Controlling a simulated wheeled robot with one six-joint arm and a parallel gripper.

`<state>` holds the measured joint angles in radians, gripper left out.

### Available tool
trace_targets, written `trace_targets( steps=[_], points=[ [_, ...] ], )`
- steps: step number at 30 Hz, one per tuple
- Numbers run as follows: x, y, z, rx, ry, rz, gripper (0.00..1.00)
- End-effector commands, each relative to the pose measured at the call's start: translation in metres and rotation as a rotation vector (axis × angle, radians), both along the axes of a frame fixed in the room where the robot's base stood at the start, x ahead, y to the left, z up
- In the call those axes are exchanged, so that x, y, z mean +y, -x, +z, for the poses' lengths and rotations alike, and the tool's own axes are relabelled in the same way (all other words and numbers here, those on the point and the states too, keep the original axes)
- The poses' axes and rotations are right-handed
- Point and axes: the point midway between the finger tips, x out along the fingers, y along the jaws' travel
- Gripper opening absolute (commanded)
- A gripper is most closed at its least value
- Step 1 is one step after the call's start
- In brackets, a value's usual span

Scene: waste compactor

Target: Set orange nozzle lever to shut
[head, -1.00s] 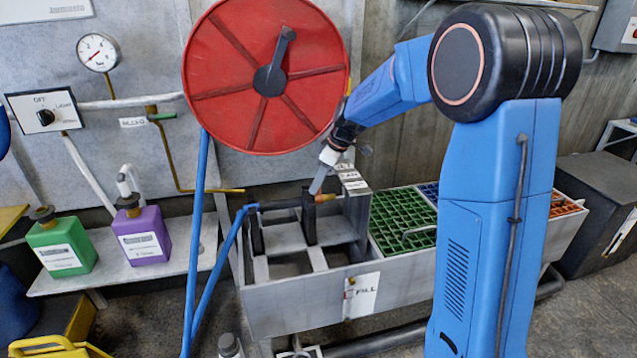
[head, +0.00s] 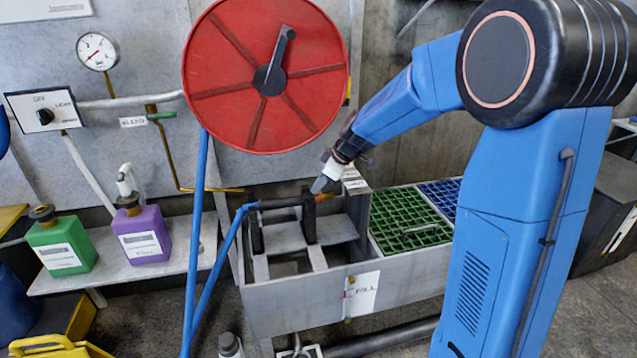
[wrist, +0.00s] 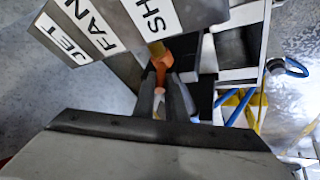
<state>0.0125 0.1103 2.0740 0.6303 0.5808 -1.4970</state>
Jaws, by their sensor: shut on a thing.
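The orange nozzle lever (wrist: 160,66) sits between the fingertips of my gripper (wrist: 162,84) in the wrist view. My gripper is shut on it. The lever's upper end is close to the label starting "SH" (wrist: 152,18), beside the "FAN" (wrist: 95,28) and "JET" (wrist: 67,44) labels. In the head view, my gripper (head: 318,187) reaches down from the right to the right end of the black nozzle (head: 280,204). Only a small bit of orange (head: 325,197) shows there. The fingers hide part of the lever.
The nozzle rests on black uprights over a grey trough (head: 290,310). A red hose reel (head: 225,95) hangs just behind and above my gripper. Green grating (head: 400,220) lies right of the trough. Green (head: 62,250) and purple (head: 142,237) bottles stand on the left shelf.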

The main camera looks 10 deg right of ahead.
Motion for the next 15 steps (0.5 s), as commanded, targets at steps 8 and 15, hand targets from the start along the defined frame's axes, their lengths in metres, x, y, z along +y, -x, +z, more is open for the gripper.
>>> trace_targets(
  steps=[8,15],
  points=[
    [0.0011,0.0093,-0.0027,-0.127,-0.003,0.001,0.00],
    [0.0010,0.0130,-0.0044,-0.197,-0.003,0.001,0.00]
  ],
)
